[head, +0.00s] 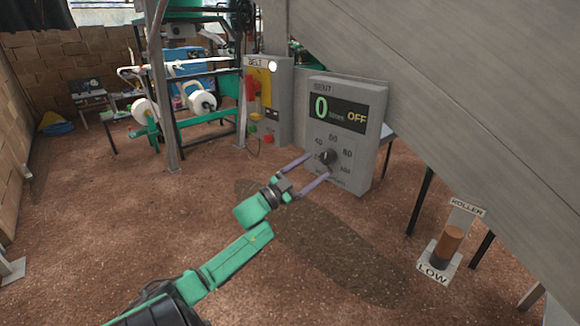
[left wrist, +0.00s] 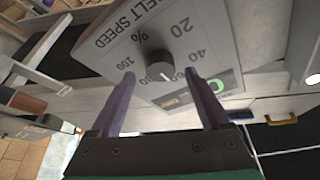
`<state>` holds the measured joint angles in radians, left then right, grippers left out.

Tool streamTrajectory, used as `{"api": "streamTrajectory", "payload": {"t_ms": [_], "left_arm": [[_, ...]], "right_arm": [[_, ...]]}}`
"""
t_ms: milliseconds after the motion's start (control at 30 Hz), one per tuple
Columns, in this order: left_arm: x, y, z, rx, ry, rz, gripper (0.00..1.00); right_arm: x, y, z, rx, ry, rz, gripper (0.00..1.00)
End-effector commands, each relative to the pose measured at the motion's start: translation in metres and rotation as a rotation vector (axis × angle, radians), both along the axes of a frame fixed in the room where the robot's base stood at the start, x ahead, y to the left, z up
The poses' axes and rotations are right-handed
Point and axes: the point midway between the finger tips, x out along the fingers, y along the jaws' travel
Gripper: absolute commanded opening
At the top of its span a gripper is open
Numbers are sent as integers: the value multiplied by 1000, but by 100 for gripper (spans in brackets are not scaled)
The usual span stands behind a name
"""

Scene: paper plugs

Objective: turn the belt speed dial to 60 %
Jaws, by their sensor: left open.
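The belt speed dial (head: 327,157) is a dark round knob on the front of a grey control box (head: 375,110). Numbers ring it, and the display (head: 338,113) above reads 0 and OFF. In the left wrist view the dial (left wrist: 156,62) shows a white pointer mark directed down and slightly right, toward the display side; the number there is partly hidden. My left gripper (head: 319,166) is open in front of the dial. Its purple fingers (left wrist: 160,76) lie one to each side of the dial in the wrist view, with gaps visible. My right gripper is out of view.
A belt box (head: 268,95) with red and yellow controls stands left of the control box. A large grey slanted panel (head: 450,80) rises on the right. A roller lever (head: 449,245) marked LOW stands at lower right. The brown floor (head: 140,220) is open on the left.

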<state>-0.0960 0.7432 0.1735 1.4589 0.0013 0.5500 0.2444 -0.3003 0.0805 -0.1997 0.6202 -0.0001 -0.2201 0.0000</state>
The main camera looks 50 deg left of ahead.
Motion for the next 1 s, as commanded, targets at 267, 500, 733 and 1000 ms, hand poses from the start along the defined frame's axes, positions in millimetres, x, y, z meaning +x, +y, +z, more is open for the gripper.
{"api": "streamTrajectory", "payload": {"t_ms": [267, 500, 733, 1000], "left_arm": [[-75, 14, -29, -2, 7, 2, 80], [-103, 19, -37, 0, 1, 0, 80], [-104, 19, -37, 0, 1, 0, 80], [-104, 19, -37, 0, 1, 0, 80]], "right_arm": [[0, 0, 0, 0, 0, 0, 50], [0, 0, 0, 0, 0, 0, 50], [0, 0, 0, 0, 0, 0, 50], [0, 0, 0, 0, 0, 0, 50]]}}
